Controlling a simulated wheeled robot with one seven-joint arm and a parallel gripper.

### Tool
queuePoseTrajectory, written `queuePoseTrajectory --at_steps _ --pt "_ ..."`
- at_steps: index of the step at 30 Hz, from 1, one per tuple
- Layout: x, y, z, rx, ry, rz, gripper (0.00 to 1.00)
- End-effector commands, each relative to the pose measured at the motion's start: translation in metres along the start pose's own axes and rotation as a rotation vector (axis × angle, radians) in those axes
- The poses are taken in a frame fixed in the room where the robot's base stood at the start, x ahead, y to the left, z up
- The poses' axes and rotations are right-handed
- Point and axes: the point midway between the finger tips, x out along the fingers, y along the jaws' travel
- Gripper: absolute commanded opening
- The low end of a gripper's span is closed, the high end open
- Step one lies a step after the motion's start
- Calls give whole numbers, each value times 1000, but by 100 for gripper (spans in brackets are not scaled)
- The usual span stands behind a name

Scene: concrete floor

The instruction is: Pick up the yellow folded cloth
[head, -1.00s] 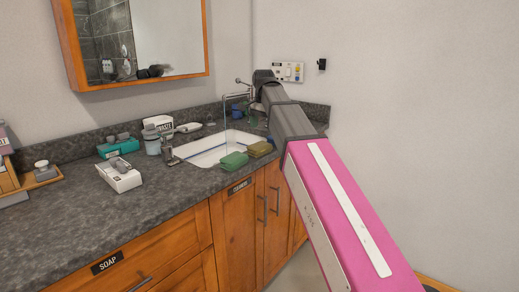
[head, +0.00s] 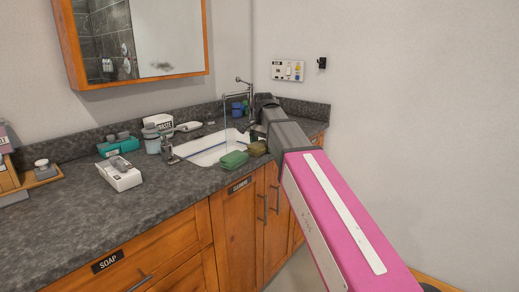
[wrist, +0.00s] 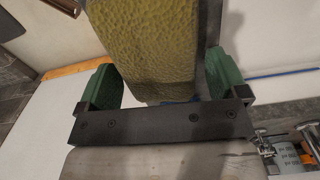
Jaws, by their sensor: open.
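The yellow folded cloth (head: 257,148) lies at the front right edge of the sink, partly hidden by my arm in the head view. In the wrist view the yellow cloth (wrist: 150,45) is large, with its near end between the two green fingers of my gripper (wrist: 162,82). The fingers stand apart on either side of it, with a visible gap at the left finger. In the head view my gripper is mostly hidden behind my arm.
A soap dispenser (head: 170,150), a white box (head: 119,173) and a teal box (head: 118,146) stand on the counter to the left.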

Motion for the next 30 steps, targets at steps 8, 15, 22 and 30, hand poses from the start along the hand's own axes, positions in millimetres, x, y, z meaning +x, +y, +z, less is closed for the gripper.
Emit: queuePoseTrajectory --at_steps 8,15,22,30 --pt "0 0 0 0 0 0 38" --pt "-1 0 0 0 0 0 34" --pt "-12 0 0 0 1 -1 34" --pt "-50 0 15 -2 0 -1 34"
